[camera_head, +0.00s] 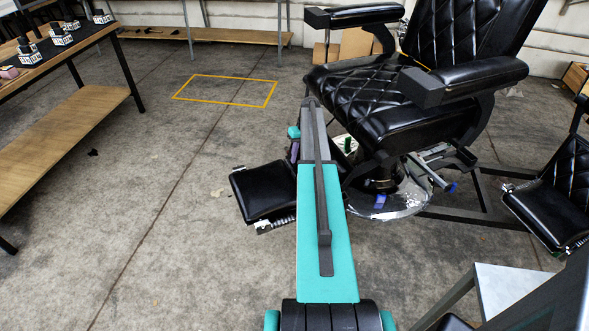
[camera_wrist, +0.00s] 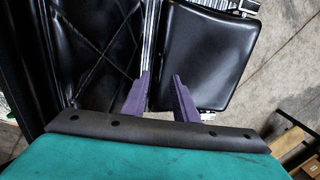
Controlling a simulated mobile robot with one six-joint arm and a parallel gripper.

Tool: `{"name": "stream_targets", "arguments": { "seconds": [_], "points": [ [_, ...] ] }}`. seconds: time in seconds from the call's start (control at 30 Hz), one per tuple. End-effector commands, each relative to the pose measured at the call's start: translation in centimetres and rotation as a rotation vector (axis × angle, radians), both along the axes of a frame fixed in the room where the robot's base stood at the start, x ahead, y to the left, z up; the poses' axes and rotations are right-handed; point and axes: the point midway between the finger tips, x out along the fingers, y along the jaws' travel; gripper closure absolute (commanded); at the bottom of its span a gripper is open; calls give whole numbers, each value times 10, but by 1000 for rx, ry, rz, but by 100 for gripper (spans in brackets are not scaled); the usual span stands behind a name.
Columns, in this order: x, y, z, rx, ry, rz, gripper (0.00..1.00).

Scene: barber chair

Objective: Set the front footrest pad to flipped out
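The black barber chair (camera_head: 390,95) stands at the upper right of the head view. Its front footrest pad (camera_head: 264,190) is a black cushion with a metal edge, low in front of the seat, its broad face upward and slightly tilted. The pad also shows in the wrist view (camera_wrist: 208,50), right of the quilted black upholstery (camera_wrist: 90,50). My gripper (camera_wrist: 161,74) has its two purple fingers apart, at the pad's near left edge. Whether they touch the pad I cannot tell. In the head view my arm mostly hides the gripper and the footrest's mount.
A wooden table (camera_head: 75,105) with small bottles stands at the left. A yellow rectangle (camera_head: 226,90) marks the floor. A second black chair (camera_head: 550,205) and a grey-topped stand (camera_head: 505,285) are at the right.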

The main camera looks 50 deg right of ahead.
Motion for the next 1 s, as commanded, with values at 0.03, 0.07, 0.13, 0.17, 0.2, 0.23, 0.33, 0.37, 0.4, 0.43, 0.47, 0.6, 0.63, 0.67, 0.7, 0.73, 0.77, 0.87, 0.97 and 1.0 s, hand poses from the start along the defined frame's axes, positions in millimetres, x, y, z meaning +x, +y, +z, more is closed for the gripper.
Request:
{"name": "stream_targets", "arguments": {
  "seconds": [0.03,0.07,0.13,0.17,0.2,0.23,0.33,0.37,0.4,0.43,0.47,0.6,0.63,0.67,0.7,0.73,0.77,0.87,0.97,1.0],
  "points": [
    [1,1,-6,1,1,0,74],
    [1,2,-10,2,1,0,74],
    [1,4,-19,2,1,0,74],
    [2,4,-22,1,1,0,74],
    [3,5,-27,1,1,0,74],
    [3,6,-31,2,1,1,74],
    [4,8,-43,1,0,1,74],
    [4,9,-47,0,1,1,74],
    [5,10,-51,1,0,1,74],
    [5,10,-54,2,1,1,74],
    [5,11,-57,2,1,1,74],
    [6,12,-66,0,0,1,74],
    [6,13,-67,0,0,1,74],
    [6,13,-68,0,0,1,74],
    [6,13,-69,0,0,1,74],
    [6,13,-69,0,0,1,74],
    [6,13,-70,0,0,1,74],
    [6,13,-70,0,0,1,74],
    [6,13,-70,0,0,1,74],
    [6,13,-70,0,0,1,75]
  ]
}}
